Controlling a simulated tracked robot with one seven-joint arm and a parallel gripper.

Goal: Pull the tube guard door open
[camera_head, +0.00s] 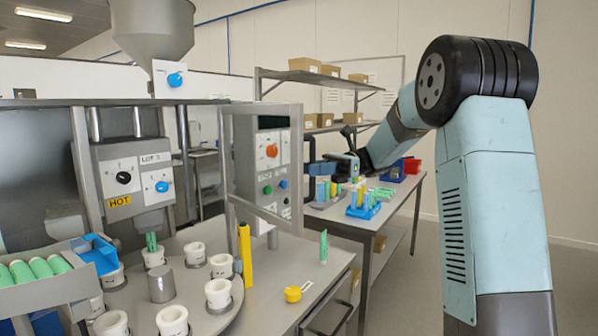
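The tube guard door (297,170) is a grey metal frame with a see-through middle, standing upright at the front of the filling machine. My gripper (343,160) is just right of this handle, at the end of my arm, which reaches in from the right.
A round table (205,322) with white cups stands in front of the machine. A yellow post (245,255), a green tube (323,246) and a yellow round piece (292,293) are near the door. A side table (402,205) with tubes and bins stands behind my gripper.

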